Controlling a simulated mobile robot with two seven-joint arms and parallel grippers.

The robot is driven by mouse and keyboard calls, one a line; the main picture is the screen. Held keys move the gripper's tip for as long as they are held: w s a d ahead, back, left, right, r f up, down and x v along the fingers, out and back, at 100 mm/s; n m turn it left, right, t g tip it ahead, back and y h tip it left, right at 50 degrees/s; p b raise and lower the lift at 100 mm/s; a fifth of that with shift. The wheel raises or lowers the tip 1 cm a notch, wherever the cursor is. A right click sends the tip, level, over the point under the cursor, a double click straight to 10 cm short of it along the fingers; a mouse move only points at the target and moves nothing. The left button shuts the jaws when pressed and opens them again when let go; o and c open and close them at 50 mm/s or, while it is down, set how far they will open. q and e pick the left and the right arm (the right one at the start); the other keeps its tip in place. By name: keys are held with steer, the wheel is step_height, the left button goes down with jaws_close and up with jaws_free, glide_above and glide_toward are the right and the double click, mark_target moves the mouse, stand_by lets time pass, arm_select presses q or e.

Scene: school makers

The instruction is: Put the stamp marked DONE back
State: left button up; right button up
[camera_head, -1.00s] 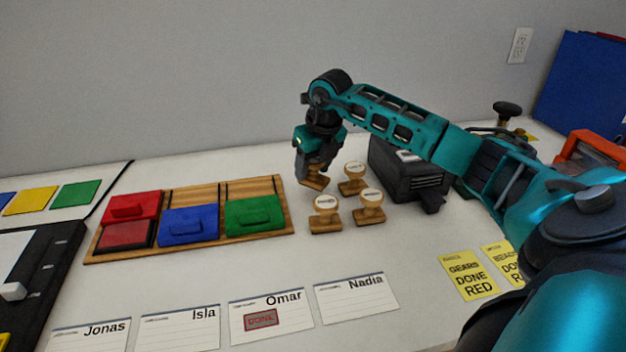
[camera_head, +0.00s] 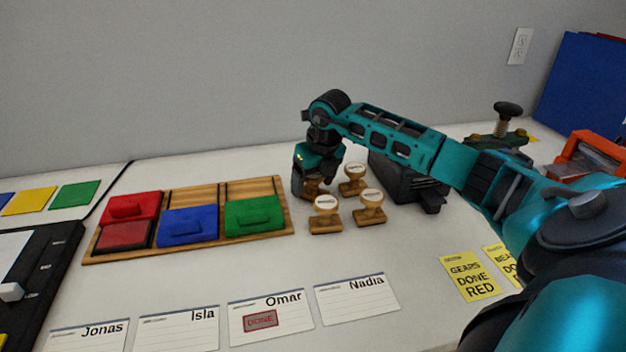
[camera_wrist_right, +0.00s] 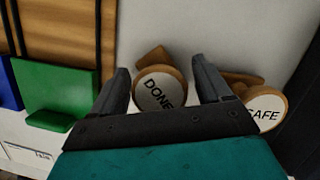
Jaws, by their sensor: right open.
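The DONE stamp (camera_wrist_right: 158,90) has a round white-topped wooden knob and a wooden base. In the right wrist view it stands between the two fingers of my right gripper (camera_wrist_right: 160,78), which is open with a gap visible beside the knob. In the head view the right gripper (camera_head: 308,182) is low over the table and mostly hides this stamp (camera_head: 312,189). My left gripper is not in view.
A stamp marked SAFE (camera_wrist_right: 264,112) is close right of the fingers. A wooden tray (camera_head: 277,233) with coloured ink pads lies left. A black machine (camera_head: 405,185) stands right. Name cards lie in front; Omar's (camera_head: 285,316) bears a red DONE print.

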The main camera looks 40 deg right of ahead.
steer(key=shift+r, duration=0.25)
steer(key=p+v, duration=0.1)
steer(key=v, duration=0.9)
steer(key=shift+r+p, duration=0.25)
steer(key=shift+p, duration=0.05)
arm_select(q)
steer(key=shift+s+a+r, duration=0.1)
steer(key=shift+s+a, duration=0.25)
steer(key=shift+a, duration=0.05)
arm_select(e)
steer(key=shift+s+r, duration=0.25)
steer(key=shift+r, duration=0.45)
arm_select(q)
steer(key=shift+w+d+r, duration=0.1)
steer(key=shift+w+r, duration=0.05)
